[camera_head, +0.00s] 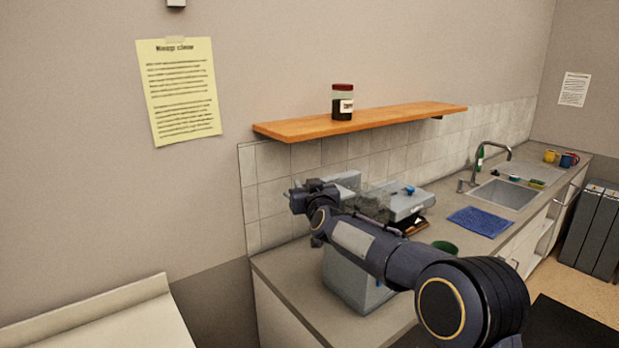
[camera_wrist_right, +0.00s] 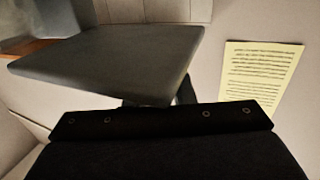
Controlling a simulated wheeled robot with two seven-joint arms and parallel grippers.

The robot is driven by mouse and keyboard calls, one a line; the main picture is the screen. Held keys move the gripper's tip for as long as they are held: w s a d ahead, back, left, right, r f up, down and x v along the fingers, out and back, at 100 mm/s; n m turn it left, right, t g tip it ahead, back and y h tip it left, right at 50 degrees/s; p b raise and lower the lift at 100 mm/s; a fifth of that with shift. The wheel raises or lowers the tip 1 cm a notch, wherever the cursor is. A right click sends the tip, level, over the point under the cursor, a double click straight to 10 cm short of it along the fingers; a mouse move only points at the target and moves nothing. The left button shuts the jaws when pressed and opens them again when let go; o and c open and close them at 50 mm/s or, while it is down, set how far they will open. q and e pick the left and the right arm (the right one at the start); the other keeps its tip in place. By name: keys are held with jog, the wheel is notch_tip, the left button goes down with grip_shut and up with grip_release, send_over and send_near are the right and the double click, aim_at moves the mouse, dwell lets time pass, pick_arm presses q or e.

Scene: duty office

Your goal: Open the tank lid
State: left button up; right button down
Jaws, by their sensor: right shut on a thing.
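My right gripper (camera_head: 303,198) reaches over a grey machine (camera_head: 350,282) on the counter and is shut on the edge of a flat grey panel, the tank lid (camera_head: 346,181). In the right wrist view the lid (camera_wrist_right: 115,58) fills the upper left, with the dark fingers (camera_wrist_right: 158,100) at its near edge. The lid appears raised and tilted. A see-through smoky tank (camera_head: 372,207) shows just right of the lid, partly behind my arm. The exact grip and the lid's hinge are hidden. My left gripper is not in view.
A wooden shelf (camera_head: 365,122) with a coffee jar (camera_head: 343,103) hangs above the machine. A grey device (camera_head: 408,202) and a green cup (camera_head: 445,247) stand to the right. A blue cloth (camera_head: 480,221) lies before the sink (camera_head: 506,194). A wall notice (camera_head: 180,95) hangs left.

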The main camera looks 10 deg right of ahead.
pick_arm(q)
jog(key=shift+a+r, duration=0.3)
pick_arm(e)
jog(key=shift+w+a, duration=0.1)
jog(key=shift+a, duration=0.1)
jog(key=c, duration=1.3)
grip_release()
jog(key=shift+d+h, duration=0.1)
jog(key=shift+h, duration=0.2)
jog(key=shift+o, duration=0.2)
jog(key=s+b, duration=0.1)
jog(key=s, duration=0.3)
jog(key=s+b, duration=0.1)
jog(key=s, duration=0.1)
jog(key=shift+s+d+b, duration=0.3)
jog(key=shift+s, duration=0.05)
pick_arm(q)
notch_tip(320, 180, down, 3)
pick_arm(e)
jog(key=shift+s+d, duration=0.1)
jog(key=shift+s, duration=0.45)
